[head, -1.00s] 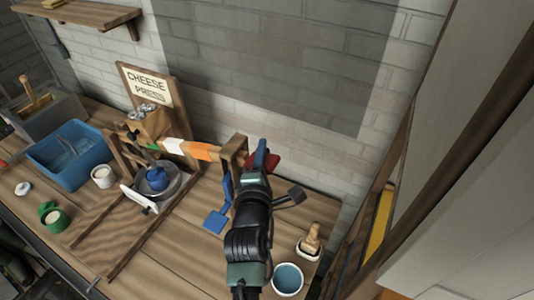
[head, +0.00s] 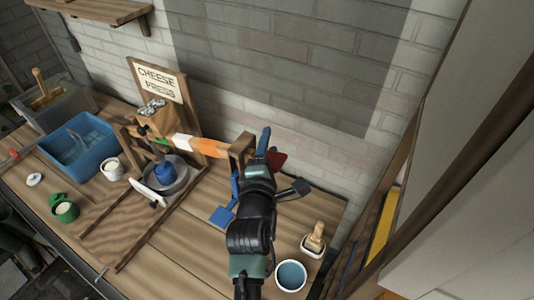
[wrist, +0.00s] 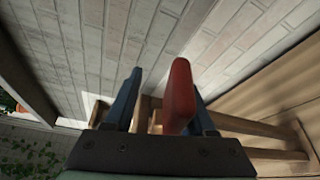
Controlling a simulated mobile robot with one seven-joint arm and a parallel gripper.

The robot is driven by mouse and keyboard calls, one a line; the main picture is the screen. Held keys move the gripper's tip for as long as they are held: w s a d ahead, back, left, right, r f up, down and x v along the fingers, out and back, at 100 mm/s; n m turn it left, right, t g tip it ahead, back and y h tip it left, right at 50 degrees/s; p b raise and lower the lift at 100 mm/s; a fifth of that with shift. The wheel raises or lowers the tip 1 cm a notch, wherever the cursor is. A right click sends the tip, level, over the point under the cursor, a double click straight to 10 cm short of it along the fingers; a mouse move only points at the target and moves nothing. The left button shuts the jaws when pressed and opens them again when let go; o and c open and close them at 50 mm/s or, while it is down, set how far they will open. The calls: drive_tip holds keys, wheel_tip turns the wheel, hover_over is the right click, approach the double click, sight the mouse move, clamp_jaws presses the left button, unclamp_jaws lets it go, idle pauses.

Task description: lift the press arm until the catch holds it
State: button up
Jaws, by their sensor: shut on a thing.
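The press arm (head: 205,147) is a bar with white and orange bands. It runs from the cheese press (head: 160,83) at the left to a wooden upright frame (head: 241,148). Its red handle end (head: 279,160) shows beyond that frame, beside my gripper (head: 267,150). In the wrist view the red handle (wrist: 180,95) stands between the blue fingers of my gripper (wrist: 165,88), closer to the right finger. My gripper is shut on it. The catch cannot be made out, and my wrist covers part of the frame's foot.
A blue tub (head: 78,147), a white cup (head: 112,169) and a green pot (head: 65,208) stand left. A blue-filled bowl (head: 291,275) and a brush in a holder (head: 314,240) stand right. A brick wall closes the back.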

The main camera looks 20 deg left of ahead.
drive_tip(key=b+v, duration=0.3)
drive_tip(key=v, duration=0.9)
drive_tip(key=shift+s, duration=0.4)
drive_tip(key=shift+d, duration=0.2)
